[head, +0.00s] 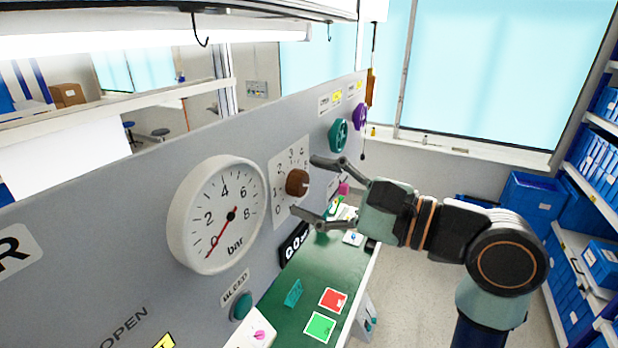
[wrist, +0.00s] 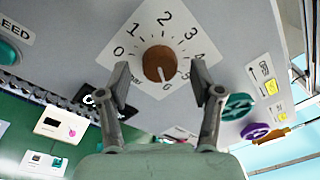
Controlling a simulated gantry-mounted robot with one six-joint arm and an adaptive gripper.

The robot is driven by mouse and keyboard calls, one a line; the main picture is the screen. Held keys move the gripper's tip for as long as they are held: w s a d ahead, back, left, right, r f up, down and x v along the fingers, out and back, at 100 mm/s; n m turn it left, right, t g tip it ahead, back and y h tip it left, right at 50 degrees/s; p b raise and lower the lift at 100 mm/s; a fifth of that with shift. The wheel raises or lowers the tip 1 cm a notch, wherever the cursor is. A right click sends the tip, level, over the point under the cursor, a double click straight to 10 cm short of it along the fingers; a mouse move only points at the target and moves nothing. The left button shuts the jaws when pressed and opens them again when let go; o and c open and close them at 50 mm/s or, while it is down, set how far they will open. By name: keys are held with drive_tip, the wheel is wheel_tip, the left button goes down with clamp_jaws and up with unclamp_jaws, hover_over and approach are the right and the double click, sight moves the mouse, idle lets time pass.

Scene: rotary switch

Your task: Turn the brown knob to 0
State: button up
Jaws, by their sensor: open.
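The brown knob (head: 296,182) sits on a white dial plate (head: 280,164) fixed to the grey panel. In the wrist view the knob (wrist: 159,62) is near the middle, with numbers 0 to 6 around it. Its pale pointer mark faces down, close to the 6, away from the 0 at the left. My gripper (head: 307,186) is open in front of the knob. In the wrist view my gripper (wrist: 160,70) has one finger on each side of the knob, with gaps on both sides. Contact with the knob is not visible.
A round pressure gauge (head: 217,214) is left of the dial on the panel. A teal valve wheel (head: 339,135) and a purple one (head: 360,116) are on the right. A green bench top (head: 335,272) with small cards and switches lies below. Blue bins (head: 535,200) stand at the right.

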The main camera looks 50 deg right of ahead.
drive_tip(key=shift+w+a, duration=0.1)
drive_tip(key=shift+w, duration=0.45)
drive_tip(key=c, duration=1.1)
drive_tip(key=shift+c, duration=0.2)
